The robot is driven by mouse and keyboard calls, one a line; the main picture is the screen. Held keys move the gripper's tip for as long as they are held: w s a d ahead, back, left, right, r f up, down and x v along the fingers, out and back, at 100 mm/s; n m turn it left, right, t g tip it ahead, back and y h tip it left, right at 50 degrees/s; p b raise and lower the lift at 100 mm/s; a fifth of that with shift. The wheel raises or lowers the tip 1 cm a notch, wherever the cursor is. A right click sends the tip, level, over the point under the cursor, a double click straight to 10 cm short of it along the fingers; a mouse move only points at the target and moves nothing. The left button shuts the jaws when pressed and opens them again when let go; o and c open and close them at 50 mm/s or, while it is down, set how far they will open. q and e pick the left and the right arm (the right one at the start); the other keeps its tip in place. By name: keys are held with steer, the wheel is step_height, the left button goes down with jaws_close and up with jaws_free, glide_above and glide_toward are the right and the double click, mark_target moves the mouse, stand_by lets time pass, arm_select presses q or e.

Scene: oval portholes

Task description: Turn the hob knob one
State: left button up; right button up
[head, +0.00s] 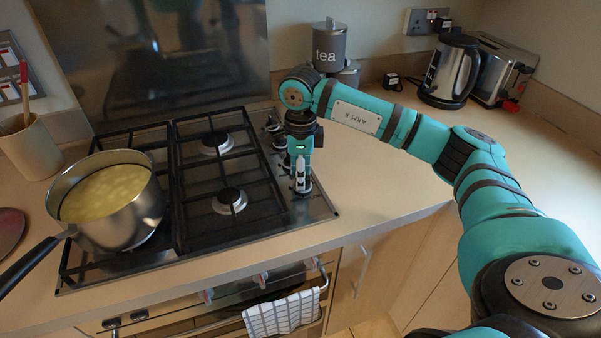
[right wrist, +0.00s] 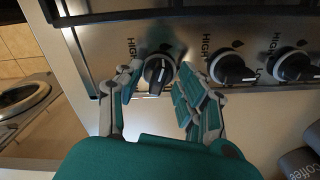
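The hob knobs run along the right side of the gas hob (head: 231,226). In the right wrist view the end knob (right wrist: 158,72) is black with a pale pointer line and a HIGH label beside it. Two more knobs, a middle one (right wrist: 232,70) and a right one (right wrist: 295,66), stand to its right. My right gripper (right wrist: 160,82) is open with one finger on each side of the end knob. Whether either finger touches it I cannot tell. In the head view my right gripper (head: 301,178) points down over the hob's front right corner and hides much of that knob. My left gripper is out of view.
A pot of yellow food (head: 125,215) sits on the left burners, its handle toward the front left. A tea canister (head: 329,48), kettle (head: 450,70) and toaster (head: 500,72) stand at the back. A towel (head: 283,314) hangs on the oven handle.

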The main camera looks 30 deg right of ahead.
step_height(320, 180, up, 12)
stand_by(0.5)
steer(key=shift+c, duration=0.4)
steer(key=shift+c, duration=1.2)
steer(key=p, duration=0.4)
steer(key=n+p, duration=0.1)
steer(key=p, duration=0.2)
steer(key=shift+w+r+p, duration=0.2)
steer(key=shift+w+p, duration=0.15)
steer(key=shift+w, duration=0.05)
jaws_close()
steer(key=f+n+p, duration=0.1)
steer(key=p, duration=0.4)
steer(key=s+f+n+p, duration=0.1)
steer(key=f+n+p, duration=0.1)
steer(key=p, duration=0.2)
steer(key=shift+d+f+p, duration=0.2)
steer(key=shift+p, duration=0.2)
steer(key=shift+f+b, duration=2.05)
steer(key=shift+f, duration=1.1)
